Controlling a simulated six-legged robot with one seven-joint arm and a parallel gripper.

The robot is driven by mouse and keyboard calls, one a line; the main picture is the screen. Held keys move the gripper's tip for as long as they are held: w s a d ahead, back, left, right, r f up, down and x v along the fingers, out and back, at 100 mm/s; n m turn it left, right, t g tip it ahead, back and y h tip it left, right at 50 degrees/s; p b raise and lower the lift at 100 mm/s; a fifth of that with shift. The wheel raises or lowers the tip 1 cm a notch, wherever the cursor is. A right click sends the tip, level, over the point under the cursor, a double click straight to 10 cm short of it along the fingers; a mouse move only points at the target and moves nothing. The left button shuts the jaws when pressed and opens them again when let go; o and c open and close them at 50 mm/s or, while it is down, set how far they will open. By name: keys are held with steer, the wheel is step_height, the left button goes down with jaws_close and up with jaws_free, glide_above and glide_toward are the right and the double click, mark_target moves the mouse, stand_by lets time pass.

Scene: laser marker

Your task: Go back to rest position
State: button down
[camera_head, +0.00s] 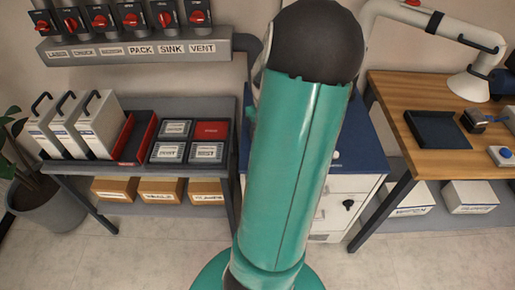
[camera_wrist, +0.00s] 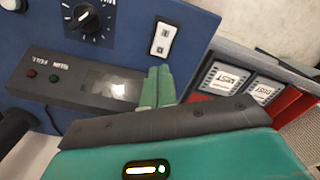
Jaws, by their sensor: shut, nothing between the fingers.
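My gripper (camera_wrist: 157,88) shows in the wrist view as two green fingers side by side, touching, with nothing between them. The panel has a black dial (camera_wrist: 84,22) and a white rocker switch (camera_wrist: 166,38). In the head view my green arm stands upright across the middle and covers most of the blue-topped white cabinet (camera_head: 362,150). My gripper is hidden there.
Left of my arm, a dark table (camera_head: 215,180) holds white binders (camera_head: 98,125) and a tray of labelled tiles (camera_head: 173,128). A row of red switches (camera_head: 132,18) hangs above. A wooden table (camera_head: 440,88) stands right, with a white arm-like device (camera_head: 467,85). Floor (camera_head: 160,245) is clear in front.

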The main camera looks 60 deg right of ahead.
stand_by(0.3)
steer(key=w+a+r+n+h, duration=0.1)
steer(key=w+a+r, duration=0.3)
steer(key=a, duration=0.3)
steer(key=w+a+r+n+t+h, duration=0.1)
steer(key=w+a+r, duration=0.35)
steer(key=a, duration=0.25)
steer(key=w+a+r+n+h, duration=0.1)
steer(key=w+a+r, duration=0.25)
steer(key=a, duration=0.35)
steer(key=s+a+r+n+t+y, duration=0.1)
steer(key=s+a+r+t, duration=0.1)
steer(key=a, duration=0.8)
steer(key=s+a+r+n+t+y, duration=0.2)
steer(key=a+r, duration=0.3)
steer(key=a, duration=0.6)
steer(key=shift+s+a+r+n+t, duration=0.15)
steer(key=shift+s+a+n+t, duration=0.15)
steer(key=shift+s, duration=0.15)
steer(key=shift+s, duration=0.15)
